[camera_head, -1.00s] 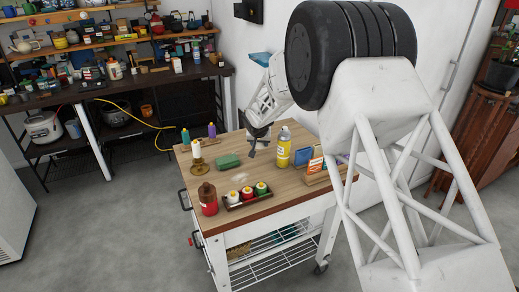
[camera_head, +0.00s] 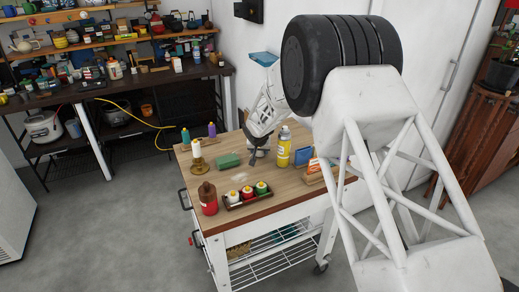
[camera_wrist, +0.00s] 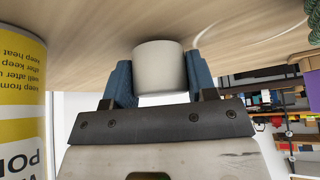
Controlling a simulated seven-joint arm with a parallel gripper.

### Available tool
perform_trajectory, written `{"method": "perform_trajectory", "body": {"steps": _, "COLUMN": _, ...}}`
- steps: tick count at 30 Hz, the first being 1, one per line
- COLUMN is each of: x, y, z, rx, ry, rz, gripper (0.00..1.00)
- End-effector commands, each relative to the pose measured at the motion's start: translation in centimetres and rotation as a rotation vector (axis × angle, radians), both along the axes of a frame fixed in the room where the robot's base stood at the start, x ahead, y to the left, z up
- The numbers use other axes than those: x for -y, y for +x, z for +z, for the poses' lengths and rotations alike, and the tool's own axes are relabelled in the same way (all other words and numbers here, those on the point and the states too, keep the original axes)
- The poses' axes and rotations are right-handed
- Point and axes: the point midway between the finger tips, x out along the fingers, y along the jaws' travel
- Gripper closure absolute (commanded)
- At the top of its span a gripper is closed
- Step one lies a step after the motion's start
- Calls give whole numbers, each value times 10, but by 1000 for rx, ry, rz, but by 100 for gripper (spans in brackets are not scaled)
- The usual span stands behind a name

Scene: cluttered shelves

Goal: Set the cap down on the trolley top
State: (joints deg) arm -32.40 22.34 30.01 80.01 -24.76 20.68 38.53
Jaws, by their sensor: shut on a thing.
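A pale, off-white cap (camera_wrist: 158,66) sits between the two blue fingertips of my gripper (camera_wrist: 160,82) in the wrist view. My gripper is shut on it. The trolley's wooden top (camera_wrist: 90,30) fills the upper part of that upside-down view, and the cap's far end is at or very close to it, with a dark shadow around it. In the head view my gripper (camera_head: 256,156) is low over the trolley top (camera_head: 250,175), between the green block and the yellow can. The cap is too small to make out there.
A yellow spray can (camera_head: 284,149) stands close to the right of my gripper, and a green block (camera_head: 230,160) lies to its left. A tray of small bottles (camera_head: 248,197), a red-brown bottle (camera_head: 208,198) and a candle holder (camera_head: 198,160) stand nearer the front and left.

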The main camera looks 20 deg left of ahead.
Motion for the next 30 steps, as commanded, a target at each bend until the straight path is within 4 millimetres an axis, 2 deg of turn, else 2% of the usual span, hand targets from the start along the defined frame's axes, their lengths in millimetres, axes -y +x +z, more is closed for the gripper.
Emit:
{"method": "perform_trajectory", "body": {"steps": 10, "x": 0, "y": 0, "z": -5, "rx": 0, "ry": 0, "rz": 0, "gripper": 73}}
{"method": "perform_trajectory", "body": {"steps": 11, "x": 0, "y": 0, "z": -5, "rx": 0, "ry": 0, "rz": 0, "gripper": 44}}
{"method": "perform_trajectory", "body": {"steps": 15, "x": 0, "y": 0, "z": -5, "rx": 0, "ry": 0, "rz": 0, "gripper": 23}}
{"method": "perform_trajectory", "body": {"steps": 25, "x": 0, "y": 0, "z": -4, "rx": 0, "ry": 0, "rz": 0, "gripper": 23}}
{"method": "perform_trajectory", "body": {"steps": 30, "x": 0, "y": 0, "z": 3, "rx": 0, "ry": 2, "rz": -1, "gripper": 23}}
